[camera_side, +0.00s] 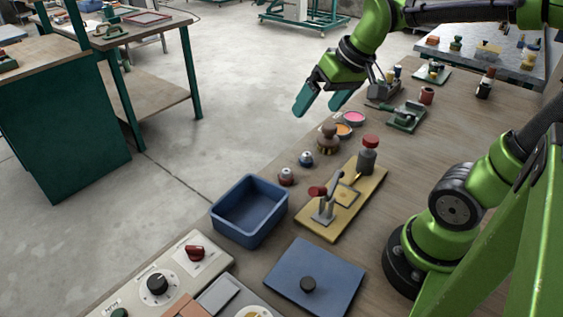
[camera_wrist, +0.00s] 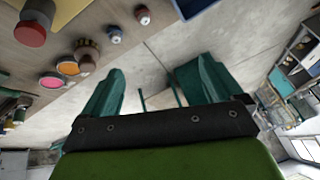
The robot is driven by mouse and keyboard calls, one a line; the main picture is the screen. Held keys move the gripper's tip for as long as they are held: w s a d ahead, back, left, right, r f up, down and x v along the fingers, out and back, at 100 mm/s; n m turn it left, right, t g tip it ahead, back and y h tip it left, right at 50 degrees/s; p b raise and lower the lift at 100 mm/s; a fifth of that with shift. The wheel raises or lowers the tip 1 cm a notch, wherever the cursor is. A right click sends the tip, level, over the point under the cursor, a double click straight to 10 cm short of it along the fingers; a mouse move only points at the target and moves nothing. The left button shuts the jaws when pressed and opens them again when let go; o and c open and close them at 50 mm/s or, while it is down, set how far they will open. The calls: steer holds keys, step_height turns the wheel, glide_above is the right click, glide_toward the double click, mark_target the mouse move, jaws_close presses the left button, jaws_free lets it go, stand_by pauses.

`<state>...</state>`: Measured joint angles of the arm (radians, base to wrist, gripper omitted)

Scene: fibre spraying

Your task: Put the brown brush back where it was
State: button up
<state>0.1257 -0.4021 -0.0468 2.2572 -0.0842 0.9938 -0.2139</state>
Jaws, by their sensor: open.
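The brown brush (camera_side: 327,141), with a rounded brown handle and a bristle ring at its base, stands upright on the wooden bench near its left edge. It is beside the orange dish (camera_side: 344,131); I cannot tell whether they touch. In the wrist view the brush (camera_wrist: 86,56) is at the upper left, outside my jaws. My gripper (camera_side: 320,102), with teal fingers, is open and empty. It hangs above and beyond the brush, out past the bench's left edge. The wrist view shows floor between the fingers (camera_wrist: 148,85).
A pink dish (camera_side: 354,118) lies behind the orange one. Two small capped pots (camera_side: 297,167) stand in front of the brush. A blue bin (camera_side: 249,210), a yellow board with a clamp (camera_side: 357,206) and a red-capped bottle (camera_side: 368,157) are nearby.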

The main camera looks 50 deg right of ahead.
steer(key=s+a+t+y, duration=0.1)
steer(key=s+a, duration=0.4)
steer(key=s, duration=0.1)
steer(key=shift+a+t, duration=0.35)
steer(key=shift+t, duration=0.05)
